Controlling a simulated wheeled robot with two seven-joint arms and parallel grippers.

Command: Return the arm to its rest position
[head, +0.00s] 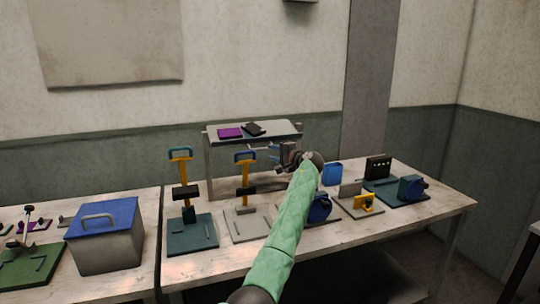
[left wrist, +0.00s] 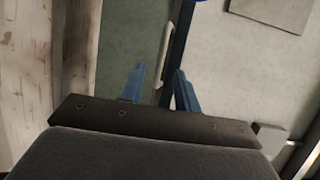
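My left arm, in a green sleeve, reaches up over the table from the bottom of the head view. My left gripper (head: 272,152) is in the air in front of the raised shelf, to the right of the grey press with the yellow post and blue handle (head: 245,180). My right gripper is in neither view.
The raised shelf (head: 290,137) bears a purple piece (head: 230,132) and a dark piece (head: 254,129). A green-based press (head: 192,235) and a blue-lidded box (head: 107,232) stand to the left.

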